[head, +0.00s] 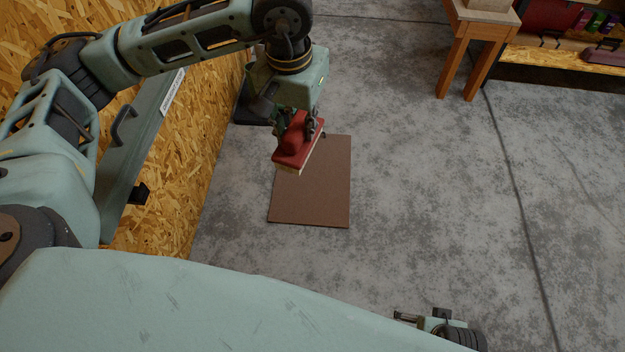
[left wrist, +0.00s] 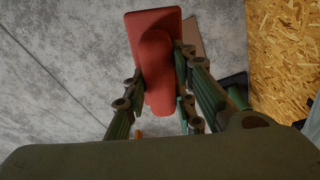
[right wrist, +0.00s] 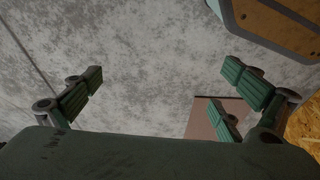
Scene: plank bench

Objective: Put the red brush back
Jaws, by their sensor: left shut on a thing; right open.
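The red brush (head: 291,152) has a red block body with a grip on top and a pale underside. In the left wrist view the brush (left wrist: 155,42) sits between the two fingers (left wrist: 160,85). My right gripper (head: 420,318) is at the bottom edge of the head view, far from the brush. In the right wrist view its fingers (right wrist: 165,90) are wide apart with nothing between them.
A brown mat (head: 315,195) lies on the grey concrete floor. A chipboard wall with a grey-green labelled rail (head: 140,150) stands at the left. A wooden table (head: 482,30) and a shelf with boxes (head: 600,60) are at the top right. The floor between is clear.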

